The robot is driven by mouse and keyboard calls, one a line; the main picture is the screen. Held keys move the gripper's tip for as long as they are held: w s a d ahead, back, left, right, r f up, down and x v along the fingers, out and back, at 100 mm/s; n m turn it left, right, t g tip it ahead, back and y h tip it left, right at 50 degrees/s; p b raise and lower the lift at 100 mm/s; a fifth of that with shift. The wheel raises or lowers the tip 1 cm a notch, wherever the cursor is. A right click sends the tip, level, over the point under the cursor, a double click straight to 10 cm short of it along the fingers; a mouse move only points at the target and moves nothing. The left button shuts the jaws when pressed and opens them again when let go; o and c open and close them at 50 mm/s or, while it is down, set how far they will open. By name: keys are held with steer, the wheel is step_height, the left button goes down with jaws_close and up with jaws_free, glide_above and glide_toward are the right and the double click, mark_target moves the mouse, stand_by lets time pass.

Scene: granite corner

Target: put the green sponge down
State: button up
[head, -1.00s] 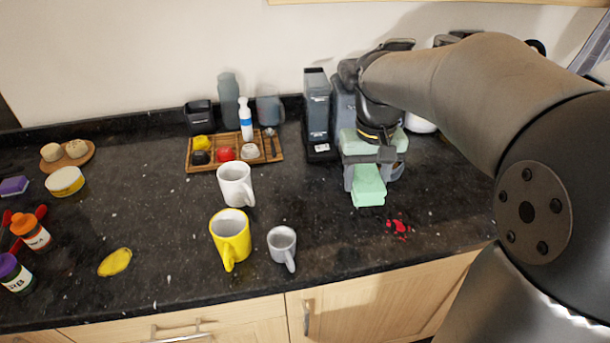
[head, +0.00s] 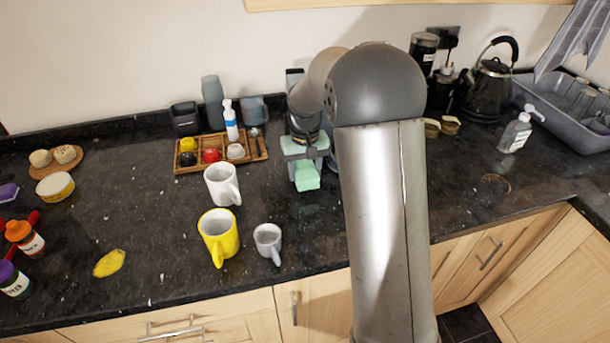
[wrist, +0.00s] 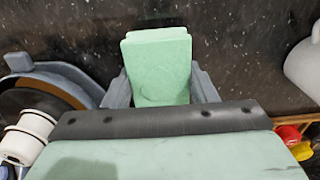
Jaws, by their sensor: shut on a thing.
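The green sponge (head: 307,178) is a pale green block between the fingers of my gripper (head: 304,162). In the wrist view the sponge (wrist: 160,62) sticks out beyond the grey fingers (wrist: 161,88), with dark counter behind it. My gripper is shut on it, to the right of the white mug and in front of the machine at the back wall. I cannot tell how high the sponge is above the counter.
A white mug (head: 222,184), a yellow mug (head: 218,237) and a grey mug (head: 268,242) stand left of the sponge. A wooden tray (head: 207,165) of small items lies behind them. My arm hides the counter to the right. A soap bottle (head: 516,132) stands farther right.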

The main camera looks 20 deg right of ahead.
steer(key=shift+f, duration=1.3)
steer(key=shift+f, duration=0.15)
steer(key=o, duration=1)
steer(key=shift+c, duration=0.2)
